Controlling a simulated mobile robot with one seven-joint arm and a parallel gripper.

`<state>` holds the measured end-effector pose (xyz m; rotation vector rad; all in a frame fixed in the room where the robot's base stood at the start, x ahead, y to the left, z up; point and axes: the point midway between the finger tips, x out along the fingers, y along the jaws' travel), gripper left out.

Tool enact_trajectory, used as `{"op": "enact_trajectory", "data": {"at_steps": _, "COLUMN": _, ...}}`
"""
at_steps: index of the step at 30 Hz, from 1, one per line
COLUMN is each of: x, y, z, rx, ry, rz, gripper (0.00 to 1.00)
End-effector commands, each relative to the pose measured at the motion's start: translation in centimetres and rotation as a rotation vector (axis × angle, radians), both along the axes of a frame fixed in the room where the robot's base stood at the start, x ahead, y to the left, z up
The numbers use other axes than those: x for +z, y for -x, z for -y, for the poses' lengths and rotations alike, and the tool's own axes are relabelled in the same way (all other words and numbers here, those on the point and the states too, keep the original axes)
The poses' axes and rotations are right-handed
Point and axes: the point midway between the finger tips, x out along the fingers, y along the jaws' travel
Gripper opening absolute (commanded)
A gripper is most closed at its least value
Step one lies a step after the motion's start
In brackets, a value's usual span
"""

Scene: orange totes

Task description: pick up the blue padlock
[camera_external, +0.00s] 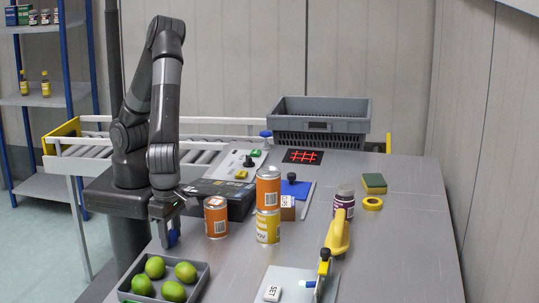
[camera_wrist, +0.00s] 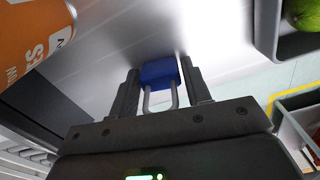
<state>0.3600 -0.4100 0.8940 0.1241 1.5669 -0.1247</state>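The blue padlock (camera_wrist: 159,74) is between the two fingers of my gripper (camera_wrist: 160,86) in the wrist view, its metal shackle pointing back toward the palm. Both fingers appear to press against the sides of its blue body, with no clear gap. In the external view my gripper (camera_external: 168,228) points down at the left front of the table, and the blue padlock (camera_external: 173,239) shows at its fingertips. I cannot tell whether the padlock touches the table top or hangs just above it.
A grey tray of limes (camera_external: 205,272) stands close in front of my gripper. An orange can (camera_external: 216,217) stands to its right, and a black box (camera_external: 226,195) lies behind. Stacked cans (camera_external: 268,210) and a yellow-handled tool (camera_external: 337,235) are further right.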

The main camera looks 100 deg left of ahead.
Motion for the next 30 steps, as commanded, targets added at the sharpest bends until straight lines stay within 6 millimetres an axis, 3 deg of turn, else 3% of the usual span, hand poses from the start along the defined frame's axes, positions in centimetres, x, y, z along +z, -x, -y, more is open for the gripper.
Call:
{"op": "enact_trajectory", "data": {"at_steps": 11, "x": 0.0, "y": 0.0, "z": 0.0, "rx": 0.000, "ry": 0.000, "rz": 0.000, "gripper": 0.14}}
{"op": "enact_trajectory", "data": {"at_steps": 22, "x": 0.8, "y": -0.1, "z": 0.0, "rx": 0.001, "ry": 0.002, "rz": 0.001, "gripper": 0.14}}
{"op": "enact_trajectory", "data": {"at_steps": 29, "x": 4.5, "y": -0.1, "z": 0.0, "rx": 0.002, "ry": 0.003, "rz": 0.004, "gripper": 0.14}}
{"op": "enact_trajectory", "data": {"at_steps": 30, "x": 4.8, "y": 1.1, "z": 0.2, "rx": -0.004, "ry": 0.000, "rz": 0.003, "gripper": 0.14}}
